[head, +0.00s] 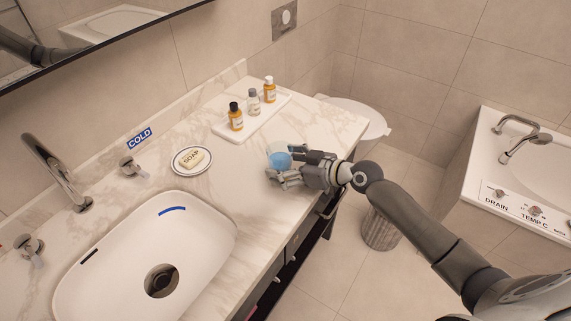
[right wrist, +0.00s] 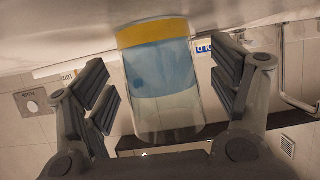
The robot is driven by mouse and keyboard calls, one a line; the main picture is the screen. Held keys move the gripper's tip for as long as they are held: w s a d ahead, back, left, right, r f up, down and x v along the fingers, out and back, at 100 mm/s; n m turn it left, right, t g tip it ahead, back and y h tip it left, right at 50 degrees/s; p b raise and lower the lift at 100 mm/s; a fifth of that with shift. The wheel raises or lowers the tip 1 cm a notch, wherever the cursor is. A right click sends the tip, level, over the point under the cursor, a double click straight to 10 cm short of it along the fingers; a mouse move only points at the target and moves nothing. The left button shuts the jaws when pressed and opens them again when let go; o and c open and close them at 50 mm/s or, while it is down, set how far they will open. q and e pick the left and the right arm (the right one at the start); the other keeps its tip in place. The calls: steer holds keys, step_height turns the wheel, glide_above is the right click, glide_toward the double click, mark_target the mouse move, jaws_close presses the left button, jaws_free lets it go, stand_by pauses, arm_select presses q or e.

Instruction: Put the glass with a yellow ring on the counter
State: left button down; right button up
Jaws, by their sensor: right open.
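In the right wrist view gaps show between the glass and both finger pads. My left gripper is not in view.
A white tray (head: 219,129) with small bottles stands behind the glass. A soap dish (head: 177,168) and the sink (head: 215,240) lie to its left. The counter between them is clear. A waste bin (head: 380,230) stands on the floor below my right arm.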

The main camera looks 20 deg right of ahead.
steer(key=shift+r, duration=0.15)
steer(key=shift+s+d, duration=0.15)
steer(key=shift+d, duration=0.05)
steer(key=b+v, duration=0.2)
steer(key=v, duration=0.8)
steer(key=shift+s+d, duration=0.1)
steer(key=shift+s, duration=0.05)
steer(key=shift+s+d+r, duration=0.3)
steer(key=shift+s+r, duration=0.1)
